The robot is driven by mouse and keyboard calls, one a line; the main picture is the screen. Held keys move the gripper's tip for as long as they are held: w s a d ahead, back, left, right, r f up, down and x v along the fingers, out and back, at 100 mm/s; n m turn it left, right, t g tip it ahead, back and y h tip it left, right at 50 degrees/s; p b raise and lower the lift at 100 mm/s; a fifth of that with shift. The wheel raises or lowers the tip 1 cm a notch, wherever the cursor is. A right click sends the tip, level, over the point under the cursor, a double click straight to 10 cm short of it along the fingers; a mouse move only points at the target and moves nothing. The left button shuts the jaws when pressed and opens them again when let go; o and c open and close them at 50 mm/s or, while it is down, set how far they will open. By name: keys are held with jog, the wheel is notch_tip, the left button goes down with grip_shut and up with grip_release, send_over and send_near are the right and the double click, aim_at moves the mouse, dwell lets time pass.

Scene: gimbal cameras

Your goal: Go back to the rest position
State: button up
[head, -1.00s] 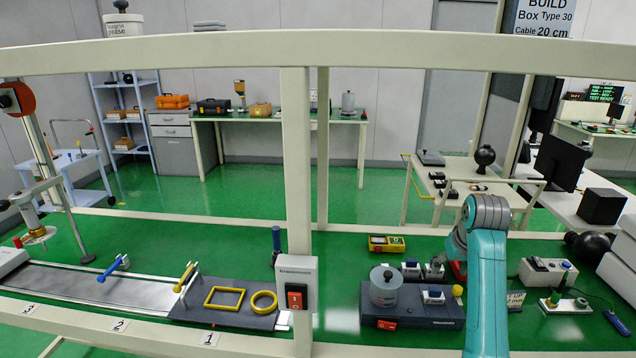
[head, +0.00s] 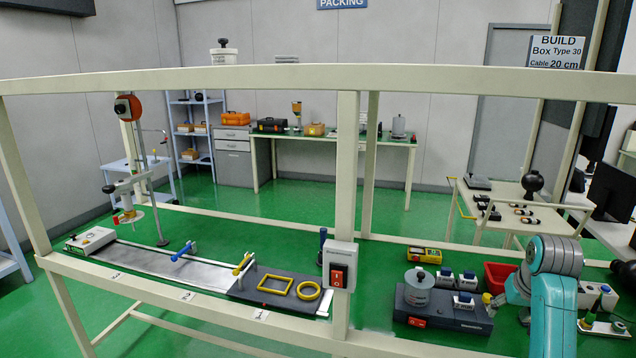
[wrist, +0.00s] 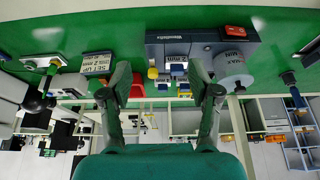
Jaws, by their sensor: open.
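My gripper (wrist: 163,80) is open and empty in the wrist view, its two dark fingers spread apart. Between and beyond the fingers lies the dark station with the silver cylinder and small white-and-blue blocks. My fingers are hidden there behind the arm.
A dark station (head: 440,312) with a silver cylinder (head: 418,288) and a red bin (head: 499,276) are near my arm. A beige frame post (head: 346,200) with a red switch box (head: 340,268) stands mid-view. A metal track (head: 150,258) runs left. A yellow meter (head: 423,255) lies behind the station.

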jog(key=s+a+f+t, duration=0.1)
jog(key=s+a+f, duration=0.3)
jog(key=f, duration=0.4)
jog(key=s+a+f+n+t, duration=0.1)
jog(key=s+a+f, duration=0.3)
jog(key=f, duration=0.5)
jog(key=s+a+f+t, duration=0.1)
jog(key=s+a+f, duration=0.3)
jog(key=f, duration=0.4)
jog(key=s+a+f+t, duration=0.2)
jog(key=s+a+f, duration=0.25)
jog(key=s, duration=0.45)
jog(key=s+a+r+n+t, duration=0.1)
jog(key=s+a, duration=0.2)
jog(key=s, duration=0.5)
jog(key=s+a+r+t, duration=0.1)
jog(key=s+a+r, duration=0.15)
jog(key=s, duration=0.65)
jog(key=s+a+r+n+t+y, duration=0.1)
jog(key=s+a+r+t, duration=0.2)
jog(key=s+r, duration=1.1)
jog(key=shift+s+a, duration=0.3)
jog(key=shift+s, duration=0.8)
jog(key=shift+r, duration=0.1)
jog(key=shift+c, duration=0.3)
